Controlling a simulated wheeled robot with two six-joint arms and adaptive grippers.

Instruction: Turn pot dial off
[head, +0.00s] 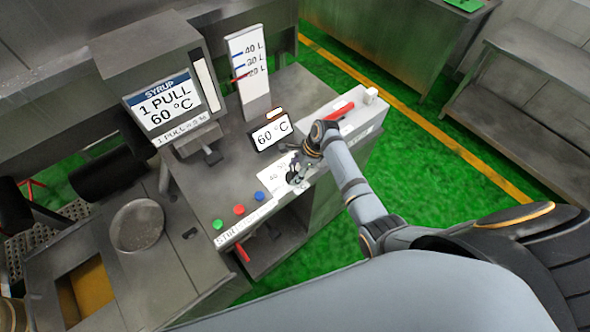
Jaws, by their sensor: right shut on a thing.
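The pot dial is on a white marked plate (269,177) on the steel counter, with numbers such as 40 beside it. My right gripper (296,180) reaches down over the plate from the right and is shut on the dial. The fingers hide most of the dial, so its pointer and setting cannot be read. A small display (271,133) behind the gripper reads 60 °C. My left gripper is not in view.
Green, red and blue buttons (239,209) line the counter front. A syrup machine (165,103) and a level gauge (250,68) stand behind. A box with a red handle (340,111) is close to my right wrist. Green floor (420,170) is clear at right.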

